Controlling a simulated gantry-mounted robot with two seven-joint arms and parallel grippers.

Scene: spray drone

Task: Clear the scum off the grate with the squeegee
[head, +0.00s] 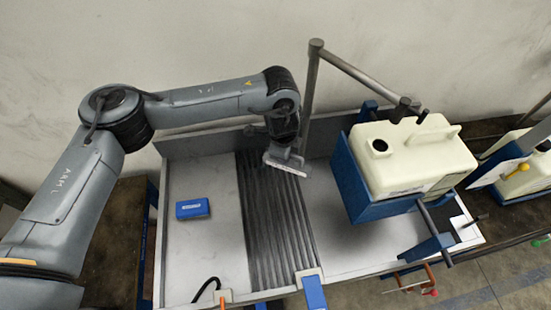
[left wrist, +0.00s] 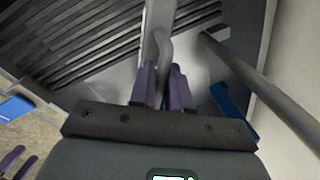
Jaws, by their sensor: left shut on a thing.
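The dark slatted grate (head: 275,235) runs down the middle of the pale bench, and its slats also show in the left wrist view (left wrist: 75,45). My left gripper (head: 287,143) is over the far end of the grate, shut on the pale grey squeegee (head: 287,162). In the left wrist view its purple fingers (left wrist: 164,88) close around the squeegee handle (left wrist: 163,50). The squeegee head lies across the far end of the grate; I cannot tell whether it touches. Scum cannot be told apart from the dark slats.
A blue box (head: 193,209) lies on the bench left of the grate. A cream tank (head: 410,155) in a blue cradle stands on the right. A grey post (head: 312,90) with a bar rises close behind the squeegee. A black hose (head: 207,287) lies near the front.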

